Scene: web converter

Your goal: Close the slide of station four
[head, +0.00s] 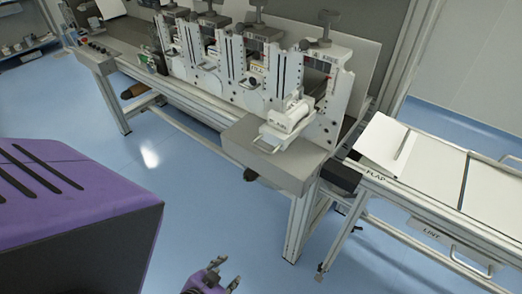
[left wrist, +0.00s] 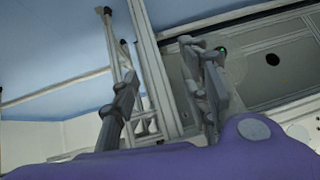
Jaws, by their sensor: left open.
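The web converter (head: 225,75) has a row of white upright stations, each with a dark knob on top. The rightmost station (head: 322,90) has a white slide block (head: 288,118) with a handle, sticking out toward the front over a grey ledge (head: 265,150). The station labels are too small to read, so I cannot confirm which is station four. My left gripper (head: 222,272) is low at the bottom of the head view, open and empty, well below and in front of the slide. Its spread fingers (left wrist: 160,75) show in the left wrist view. My right gripper is out of view.
A side table with a white sheet (head: 383,143) and sections marked FLAP and LINT stands at the right. Metal frame legs (head: 297,225) stand below the machine. Blue floor (head: 170,150) is open in front. A control box (head: 92,60) is at the far left.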

